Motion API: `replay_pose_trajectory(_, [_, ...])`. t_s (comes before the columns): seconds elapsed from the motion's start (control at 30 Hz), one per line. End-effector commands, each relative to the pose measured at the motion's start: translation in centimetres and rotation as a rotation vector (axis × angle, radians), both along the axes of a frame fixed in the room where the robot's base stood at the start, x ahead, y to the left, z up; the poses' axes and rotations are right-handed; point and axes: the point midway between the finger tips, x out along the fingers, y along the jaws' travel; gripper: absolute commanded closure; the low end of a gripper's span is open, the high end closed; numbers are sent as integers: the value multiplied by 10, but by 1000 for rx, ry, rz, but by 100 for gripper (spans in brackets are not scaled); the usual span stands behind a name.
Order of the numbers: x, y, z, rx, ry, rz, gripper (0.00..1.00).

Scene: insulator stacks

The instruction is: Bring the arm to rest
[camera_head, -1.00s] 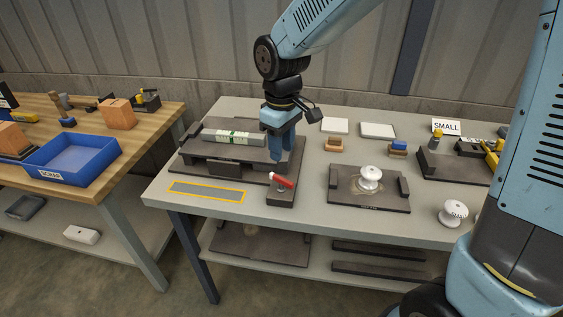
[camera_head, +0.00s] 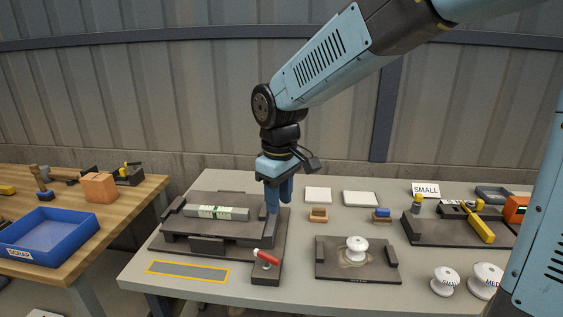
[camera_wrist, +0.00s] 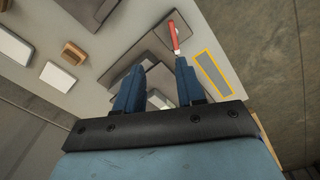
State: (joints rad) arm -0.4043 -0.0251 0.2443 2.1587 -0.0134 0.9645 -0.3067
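My blue gripper (camera_head: 278,204) hangs pointing down from my arm over the grey table (camera_head: 200,284). It is near the right end of a dark fixture (camera_head: 168,243) that bears a grey bar (camera_head: 217,212) with a green-marked label. In the wrist view my gripper (camera_wrist: 158,66) shows its two blue fingers apart with nothing held between them. The red-handled lever (camera_head: 267,257) stands in front of my gripper; in the wrist view the red handle (camera_wrist: 173,36) appears beyond the fingertips. I cannot tell the exact height above the fixture.
A dark plate (camera_head: 330,271) with a white insulator (camera_head: 356,248) lies right of the lever. More white insulators (camera_head: 445,281) stand at the right front. A holder with a yellow part (camera_head: 480,229) is at right. A blue scrap bin (camera_head: 45,238) sits on the wooden table.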

Motion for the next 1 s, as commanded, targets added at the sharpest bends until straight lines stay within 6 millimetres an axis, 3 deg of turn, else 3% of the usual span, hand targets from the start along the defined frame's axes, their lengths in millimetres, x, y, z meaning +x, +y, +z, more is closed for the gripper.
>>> replay_pose_trajectory(0.1, [-2,-39,20,18,-52,-111,62])
replay_pose_trajectory(0.27, [-10,-87,41,47,-118,-259,62])
replay_pose_trajectory(0.5, [-34,-154,65,96,-211,-480,62])
replay_pose_trajectory(0.8, [-79,-223,81,175,-325,-746,62])
replay_pose_trajectory(1.0, [-106,-251,83,223,-382,-882,62])
